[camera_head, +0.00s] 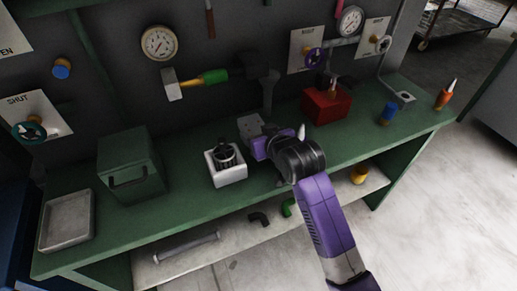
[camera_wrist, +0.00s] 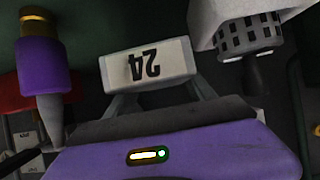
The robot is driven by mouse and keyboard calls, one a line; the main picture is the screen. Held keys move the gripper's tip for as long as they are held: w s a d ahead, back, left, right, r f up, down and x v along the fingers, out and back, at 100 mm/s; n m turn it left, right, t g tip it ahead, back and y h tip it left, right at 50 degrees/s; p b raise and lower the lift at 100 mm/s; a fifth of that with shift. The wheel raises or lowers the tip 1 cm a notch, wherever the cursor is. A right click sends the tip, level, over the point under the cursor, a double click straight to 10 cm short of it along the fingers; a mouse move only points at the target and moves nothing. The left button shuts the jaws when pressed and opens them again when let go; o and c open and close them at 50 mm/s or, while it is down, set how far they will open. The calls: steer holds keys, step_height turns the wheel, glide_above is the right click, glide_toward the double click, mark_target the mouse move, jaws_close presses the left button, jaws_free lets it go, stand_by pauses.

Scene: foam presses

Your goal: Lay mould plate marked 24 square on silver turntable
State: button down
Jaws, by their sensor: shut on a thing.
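The mould plate (camera_wrist: 173,69) is a pale block with a black 24, upside down in the wrist view. My gripper (camera_wrist: 152,88) is shut on it, one grey finger towards each side. In the head view my gripper (camera_head: 254,137) is over the bench, right of a white box with a dark slotted basket (camera_head: 226,165). A grey piece shows at its tip there; I cannot tell whether this is the plate. I cannot make out a silver turntable in either view; my arm hides part of the bench.
The box and basket are close on the plate's right in the wrist view (camera_wrist: 250,36). A purple bottle with a pale nozzle (camera_wrist: 42,70) is close on the left. The green bench (camera_head: 190,201) also bears a green case (camera_head: 131,158), grey tray (camera_head: 66,221) and red box (camera_head: 326,106).

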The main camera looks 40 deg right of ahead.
steer(key=shift+f, duration=3.45)
steer(key=shift+f, duration=0.1)
steer(key=c, duration=0.6)
jaws_free()
steer(key=shift+f, duration=0.15)
